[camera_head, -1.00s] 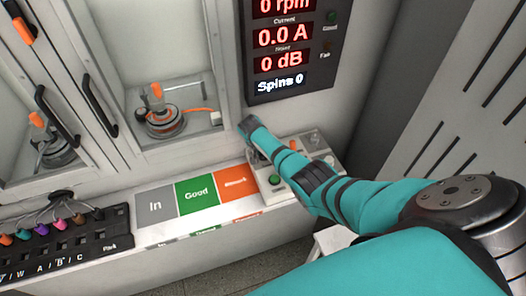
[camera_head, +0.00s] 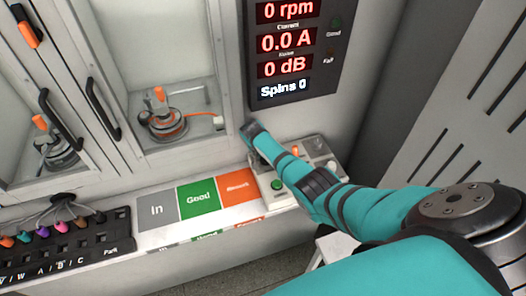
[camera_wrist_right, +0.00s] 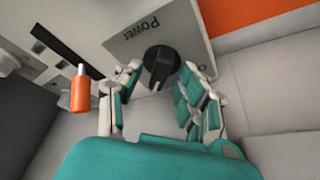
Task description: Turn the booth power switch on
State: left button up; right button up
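The booth power switch is a black rotary knob (camera_wrist_right: 161,66) on a light panel marked "Power", seen in the right wrist view. A small "O" mark is beside it. My right gripper (camera_wrist_right: 160,78) is open, with its teal-padded fingers on either side of the knob; I cannot tell whether they touch it. In the head view my right arm reaches across the control box (camera_head: 273,187) by the wall. My left gripper is not in view.
In and Good mats (camera_head: 198,195) lie left of the box. A display (camera_head: 287,45) reads 0 rpm, 0.0 A, 0 dB. Glass-fronted booths hold motors (camera_head: 165,123).

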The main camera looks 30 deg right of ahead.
jog(key=v, duration=1.1)
jog(key=shift+r, duration=0.2)
jog(key=shift+s+a, duration=0.1)
jog(key=shift+s, duration=0.05)
